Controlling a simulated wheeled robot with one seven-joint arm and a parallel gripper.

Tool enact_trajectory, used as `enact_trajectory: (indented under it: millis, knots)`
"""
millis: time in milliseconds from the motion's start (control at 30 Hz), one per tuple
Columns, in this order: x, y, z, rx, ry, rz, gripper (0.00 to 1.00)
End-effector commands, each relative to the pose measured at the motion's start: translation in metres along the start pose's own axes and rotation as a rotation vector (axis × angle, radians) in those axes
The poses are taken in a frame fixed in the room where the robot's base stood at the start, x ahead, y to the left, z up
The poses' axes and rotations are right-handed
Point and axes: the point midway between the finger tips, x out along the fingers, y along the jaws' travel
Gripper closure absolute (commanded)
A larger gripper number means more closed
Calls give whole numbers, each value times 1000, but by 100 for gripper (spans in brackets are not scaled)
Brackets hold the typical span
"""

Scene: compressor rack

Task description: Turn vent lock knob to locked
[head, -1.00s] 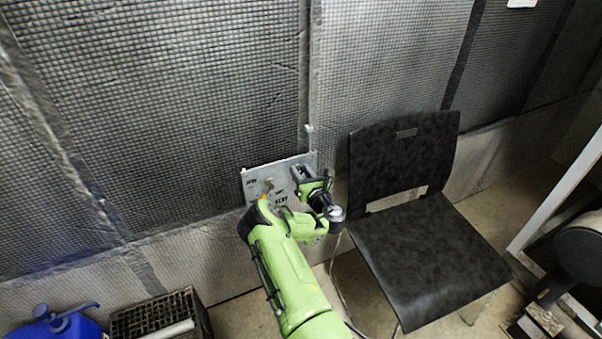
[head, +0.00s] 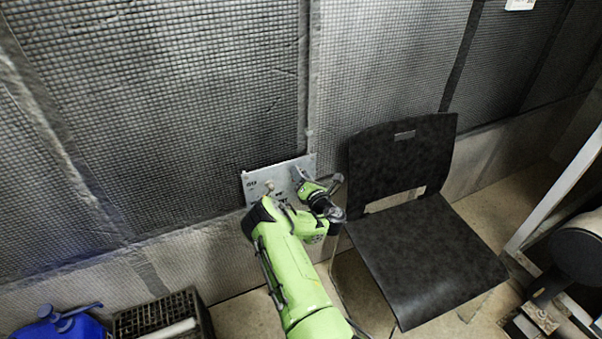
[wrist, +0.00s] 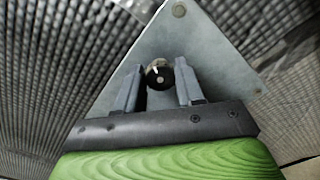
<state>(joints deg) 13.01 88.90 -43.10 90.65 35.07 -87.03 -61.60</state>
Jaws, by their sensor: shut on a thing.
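A grey metal panel (head: 258,178) with dark lettering is mounted low on the mesh wall. In the wrist view the panel (wrist: 215,60) fills the middle. A round black knob (wrist: 159,77) with a white pointer mark sits between the two grey fingers of my gripper (wrist: 159,88). The pointer mark leans up and slightly left in that view. My gripper is shut on this knob. In the head view my gripper (head: 301,176) is at the panel's right part, and my wrist hides the knob. The lettering there is too small to read surely.
A second small knob or fitting (head: 269,186) is on the panel's left part. A black chair (head: 425,255) stands close to the right of my arm. A blue container (head: 60,328) and a black crate (head: 195,305) are at lower left.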

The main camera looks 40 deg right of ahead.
Motion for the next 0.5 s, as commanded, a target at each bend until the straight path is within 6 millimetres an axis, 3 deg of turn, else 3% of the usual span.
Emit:
enact_trajectory:
  millis: [500]
  knots:
    - [0, -1, 2, 490, -1, -1, 93]
